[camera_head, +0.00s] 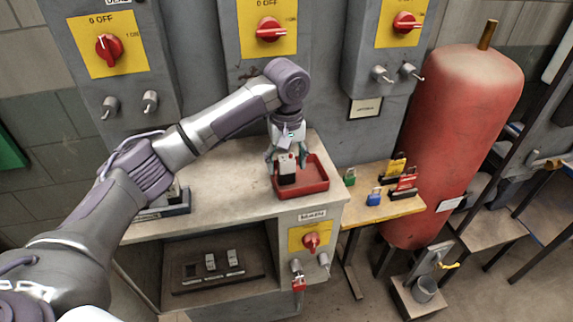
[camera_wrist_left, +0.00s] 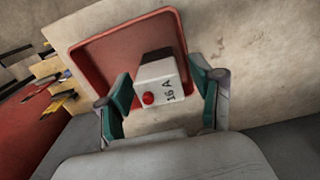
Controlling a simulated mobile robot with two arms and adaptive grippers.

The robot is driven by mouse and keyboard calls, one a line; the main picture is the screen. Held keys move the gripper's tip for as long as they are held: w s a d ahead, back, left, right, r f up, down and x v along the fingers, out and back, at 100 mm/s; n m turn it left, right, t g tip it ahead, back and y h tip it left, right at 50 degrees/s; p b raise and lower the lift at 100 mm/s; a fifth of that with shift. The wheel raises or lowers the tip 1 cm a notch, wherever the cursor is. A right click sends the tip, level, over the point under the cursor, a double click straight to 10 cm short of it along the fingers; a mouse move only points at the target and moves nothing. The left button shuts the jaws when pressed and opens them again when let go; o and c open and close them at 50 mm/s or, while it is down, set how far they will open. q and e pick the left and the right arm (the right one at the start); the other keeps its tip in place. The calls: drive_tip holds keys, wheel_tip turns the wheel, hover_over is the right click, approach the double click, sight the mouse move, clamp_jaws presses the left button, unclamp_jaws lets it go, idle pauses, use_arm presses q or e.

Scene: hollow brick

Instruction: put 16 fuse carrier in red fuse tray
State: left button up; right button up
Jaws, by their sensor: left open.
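The 16 A fuse carrier (camera_head: 287,172) is a white and dark block with a red button. A gap shows on the carrier's right side. Its underside is hard to see.
A dark fuse base (camera_head: 166,211) sits left on the worktop, partly behind my arm. More carriers (camera_head: 233,258) stand on a dark strip in the recess below. Padlocks (camera_head: 374,197) and tags are on a side table by a red tank (camera_head: 455,130).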

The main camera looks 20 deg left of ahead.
sight(286, 158)
use_arm(q)
wheel_tip(286, 158, up, 12)
drive_tip(key=shift+f+b, duration=0.2)
drive_tip(key=shift+b, duration=0.15)
idle(0.4)
